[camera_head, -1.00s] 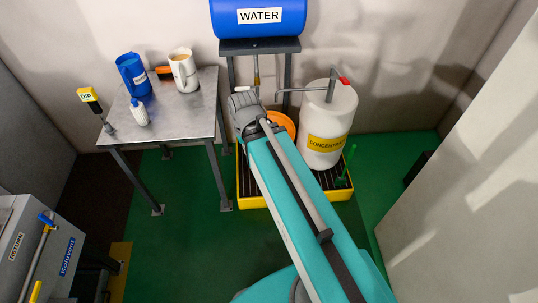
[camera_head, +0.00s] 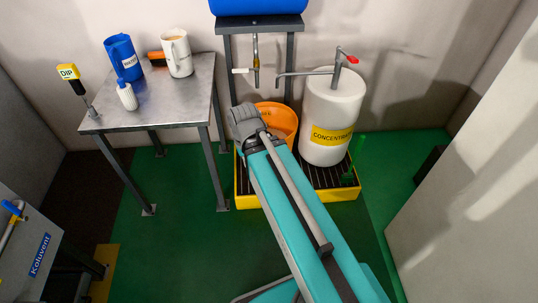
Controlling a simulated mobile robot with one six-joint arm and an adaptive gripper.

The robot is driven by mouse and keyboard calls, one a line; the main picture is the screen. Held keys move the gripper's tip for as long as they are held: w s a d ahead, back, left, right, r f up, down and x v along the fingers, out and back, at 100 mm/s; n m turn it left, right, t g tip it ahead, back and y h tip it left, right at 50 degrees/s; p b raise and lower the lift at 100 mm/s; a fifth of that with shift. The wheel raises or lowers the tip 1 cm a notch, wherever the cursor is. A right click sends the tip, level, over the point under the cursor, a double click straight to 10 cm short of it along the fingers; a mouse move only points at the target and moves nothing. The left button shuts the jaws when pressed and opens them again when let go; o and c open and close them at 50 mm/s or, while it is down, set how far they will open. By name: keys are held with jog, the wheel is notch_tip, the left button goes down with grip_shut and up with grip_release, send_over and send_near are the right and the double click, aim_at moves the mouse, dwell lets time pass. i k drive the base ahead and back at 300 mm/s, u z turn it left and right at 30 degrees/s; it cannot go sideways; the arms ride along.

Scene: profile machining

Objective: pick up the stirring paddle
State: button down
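A thin green upright tool (camera_head: 358,158) stands at the right end of the yellow spill tray, beside the white concentrate drum. It looks like the stirring paddle, with a narrow handle and a wider lower part, but it is small and I cannot be certain. My teal arm reaches up from the lower right to a grey joint in front of the orange bucket (camera_head: 276,118). My gripper does not show; the fingers are hidden or out of the picture. The arm's visible end is left of the green tool, apart from it in the picture.
The yellow spill tray (camera_head: 300,198) carries the bucket and the concentrate drum (camera_head: 333,112) with its pump spout. A metal table (camera_head: 165,100) at left holds a blue jug (camera_head: 123,58), a white jug (camera_head: 177,53), a white bottle (camera_head: 126,95) and a brush. Green floor (camera_head: 180,240) is clear.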

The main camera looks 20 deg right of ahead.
aim_at(362, 137)
jog(key=z, duration=1.4)
